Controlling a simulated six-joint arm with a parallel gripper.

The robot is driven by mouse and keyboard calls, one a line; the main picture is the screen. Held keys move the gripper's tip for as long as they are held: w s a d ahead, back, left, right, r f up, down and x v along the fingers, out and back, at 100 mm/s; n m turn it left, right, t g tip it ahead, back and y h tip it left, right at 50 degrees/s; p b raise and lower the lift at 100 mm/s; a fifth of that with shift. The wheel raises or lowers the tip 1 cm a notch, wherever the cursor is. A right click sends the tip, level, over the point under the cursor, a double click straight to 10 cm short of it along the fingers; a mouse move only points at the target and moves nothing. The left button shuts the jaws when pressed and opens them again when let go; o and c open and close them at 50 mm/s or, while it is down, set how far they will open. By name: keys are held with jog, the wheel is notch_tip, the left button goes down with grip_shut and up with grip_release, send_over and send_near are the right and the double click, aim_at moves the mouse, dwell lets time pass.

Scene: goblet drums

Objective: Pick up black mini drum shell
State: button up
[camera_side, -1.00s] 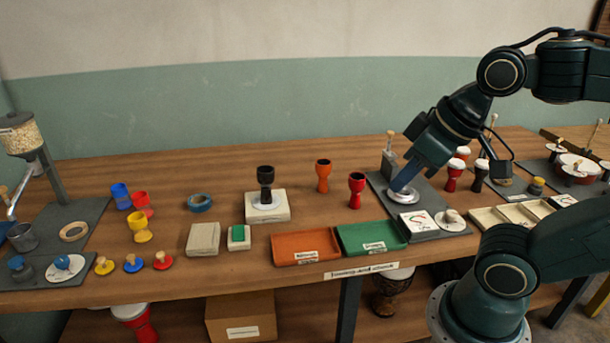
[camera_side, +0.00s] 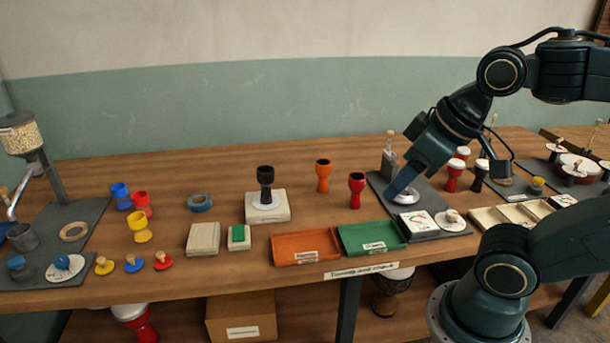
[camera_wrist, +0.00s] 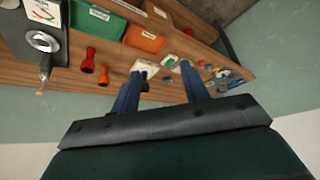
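The black mini drum shell (camera_side: 265,180) stands upright on a round disc on a pale square block (camera_side: 268,212), left of the table's middle. My gripper (camera_side: 393,193) is far to its right, over the grey station board, and holds nothing that I can see. The wrist view shows my gripper (camera_wrist: 162,71) with its two blue fingers apart and the table beyond them. The pale block (camera_wrist: 145,66) shows near the left fingertip there. The black shell is too small and partly covered to make out clearly in that view.
An orange shell (camera_side: 323,175) and a red shell (camera_side: 356,190) stand between the black shell and my gripper. An orange tray (camera_side: 305,260) and a green tray (camera_side: 370,250) lie at the front edge. A blue tape roll (camera_side: 200,202) lies left of the pale block.

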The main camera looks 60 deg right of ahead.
jog(key=o, duration=0.5)
jog(key=shift+o, duration=0.2)
jog(key=shift+w, duration=0.1)
jog(key=w+d+r+n, duration=0.1)
jog(key=w+d+r, duration=0.1)
jog(key=w, duration=0.9)
jog(key=w+d+r+n, duration=0.1)
jog(key=w+d, duration=0.2)
jog(key=w, duration=0.8)
jog(key=w+d+f+n+y, duration=0.1)
jog(key=w+d+f, duration=0.5)
jog(key=w, duration=0.2)
jog(key=w+d+f+g, duration=0.1)
jog(key=w+d+f, duration=0.4)
jog(key=w+f, duration=0.2)
jog(key=shift+w+d+f+n+y, duration=0.3)
jog(key=shift+w+d+n+y, duration=0.1)
jog(key=shift+w, duration=0.65)
